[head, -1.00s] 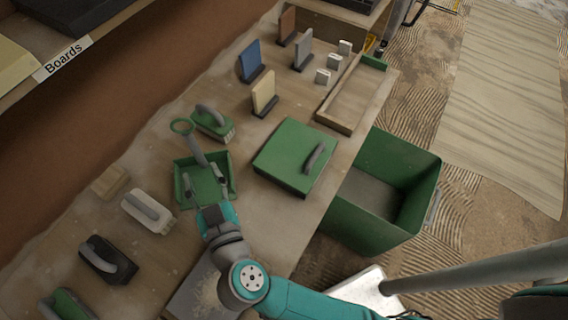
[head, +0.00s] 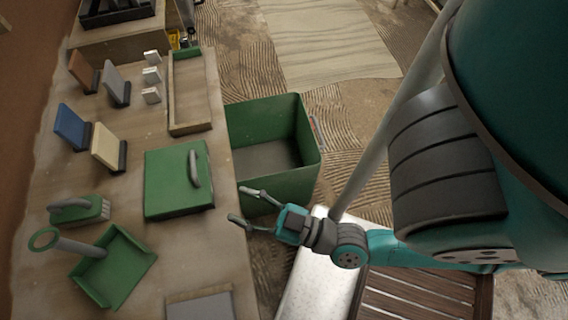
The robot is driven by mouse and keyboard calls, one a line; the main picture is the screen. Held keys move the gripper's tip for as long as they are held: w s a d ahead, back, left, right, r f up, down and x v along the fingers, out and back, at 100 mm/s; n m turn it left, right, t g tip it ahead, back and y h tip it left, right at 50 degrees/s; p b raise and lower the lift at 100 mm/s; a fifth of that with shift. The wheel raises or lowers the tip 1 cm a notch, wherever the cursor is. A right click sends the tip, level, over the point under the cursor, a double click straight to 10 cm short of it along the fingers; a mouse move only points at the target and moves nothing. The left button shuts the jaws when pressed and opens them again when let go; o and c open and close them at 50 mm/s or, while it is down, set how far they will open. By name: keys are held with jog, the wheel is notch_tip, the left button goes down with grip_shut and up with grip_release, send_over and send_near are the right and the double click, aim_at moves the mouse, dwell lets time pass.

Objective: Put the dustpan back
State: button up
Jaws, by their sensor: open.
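The green dustpan (head: 118,270) lies on the workbench at the lower left of the head view, its grey handle with a green ring end pointing up and left. A green brush (head: 80,209) with pale bristles lies just beyond it. My gripper (head: 240,206) is open and empty, with its two fingers spread to the left. It is to the right of the dustpan and clear of it, past the bench's right edge and in front of the green bin.
The open green bin (head: 312,150) stands beside the bench. A green lidded box (head: 166,172) with a grey handle sits on the bench. Beyond it are a wooden tray (head: 174,100), small white blocks and several upright coloured pads. A grey plate (head: 200,305) lies at the near edge.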

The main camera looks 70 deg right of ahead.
jog(key=s+d+f+m+g, duration=0.1)
jog(key=s+f+g, duration=0.4)
jog(key=s, duration=0.6)
jog(key=shift+f+h, duration=0.15)
jog(key=shift+h, duration=0.15)
jog(key=shift+s+d, duration=0.1)
dwell(0.4)
